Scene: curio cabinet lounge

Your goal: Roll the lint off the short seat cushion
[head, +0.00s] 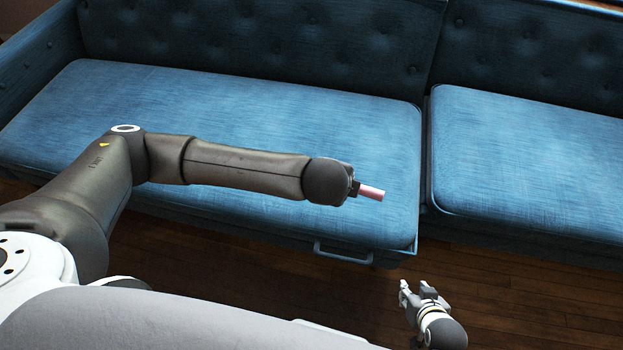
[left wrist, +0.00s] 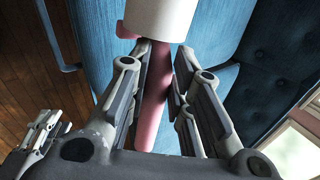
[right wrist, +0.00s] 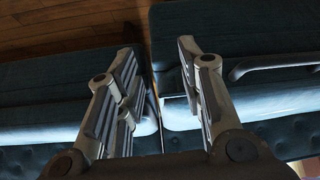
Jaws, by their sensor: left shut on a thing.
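My left gripper (head: 355,187) is above the left blue seat cushion (head: 250,115), near its right end. In the left wrist view it is shut on the pink handle (left wrist: 153,110) of a lint roller, whose white roller head (left wrist: 160,18) is beyond the fingertips. In the head view a pink part of the roller (head: 371,193) sticks out past the gripper. A second blue cushion (head: 530,160) lies to the right across a narrow gap, cut off by the frame. No lint can be made out. My right gripper (head: 412,290) is open and empty in front of the sofa.
The tufted sofa backrest (head: 260,35) rises behind the cushions and an armrest (head: 40,65) stands at the left. A bar handle (head: 343,256) juts from the sofa front. The wooden floor (head: 510,305) in front is clear around my right gripper.

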